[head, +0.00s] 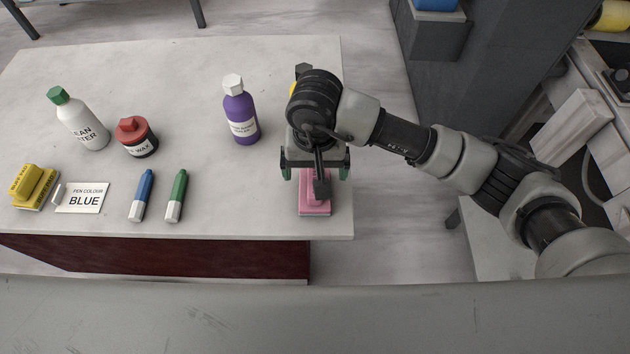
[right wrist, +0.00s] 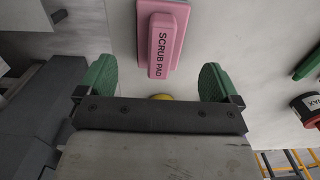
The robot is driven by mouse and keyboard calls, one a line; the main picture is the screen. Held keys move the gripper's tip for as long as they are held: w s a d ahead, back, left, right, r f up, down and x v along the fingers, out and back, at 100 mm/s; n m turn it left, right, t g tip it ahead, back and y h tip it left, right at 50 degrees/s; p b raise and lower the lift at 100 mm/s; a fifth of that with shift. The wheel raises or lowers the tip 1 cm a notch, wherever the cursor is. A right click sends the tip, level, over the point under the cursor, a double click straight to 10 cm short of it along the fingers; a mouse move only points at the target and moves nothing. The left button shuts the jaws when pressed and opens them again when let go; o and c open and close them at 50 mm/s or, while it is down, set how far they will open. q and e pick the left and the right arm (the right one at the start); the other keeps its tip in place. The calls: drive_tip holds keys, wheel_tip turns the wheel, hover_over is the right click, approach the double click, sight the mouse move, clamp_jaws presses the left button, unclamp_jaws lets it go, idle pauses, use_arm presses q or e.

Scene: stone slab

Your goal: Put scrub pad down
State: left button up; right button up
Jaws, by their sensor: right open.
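The pink scrub pad (head: 314,208) lies on the stone slab (head: 200,215) near its front right corner. In the right wrist view the scrub pad (right wrist: 158,45) shows its handle with the label "SCRUB PAD". My right gripper (head: 315,173) is over the pad's far part in the head view and hides some of it. Its green fingers (right wrist: 158,77) are spread wide with nothing between them, and the pad lies beyond the fingertips in the wrist view. My left gripper is in neither view.
A purple bottle (head: 241,115) stands left of my right gripper. Further left are a red-lidded wax jar (head: 136,138), a white bottle (head: 82,122), blue (head: 142,195) and green (head: 176,196) pens, a "BLUE" card (head: 83,199) and a yellow block (head: 35,186). Slab between green pen and pad is clear.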

drive_tip(key=shift+r, duration=2)
drive_tip(key=shift+a+f, duration=0.1)
